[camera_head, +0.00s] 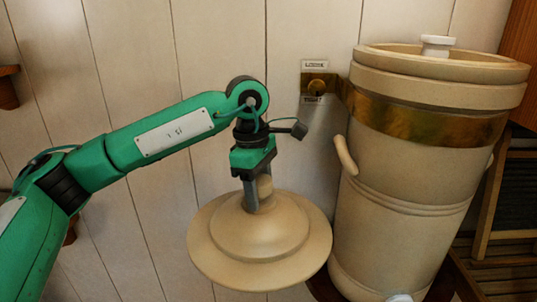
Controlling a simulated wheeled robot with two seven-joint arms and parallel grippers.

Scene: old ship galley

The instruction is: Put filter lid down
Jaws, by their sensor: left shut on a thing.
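The filter lid (262,248) is a round, cream, stepped disc with a knob on top. My left gripper (257,196) is shut on the knob and holds the lid in front of the wall, to the left of the water filter (398,215). The lid looks roughly level. Its underside is hidden, and I cannot tell whether anything supports it. The filter is a tall cream ceramic vessel with a brass band. A pale inner cover with a white knob (436,46) shows inside its open top rim. My right gripper is not in view.
A brass bracket (318,88) with a small label fixes the filter's band to the white plank wall (215,45). A dark wooden shelf edge (325,288) shows below. Wooden framing stands at the right.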

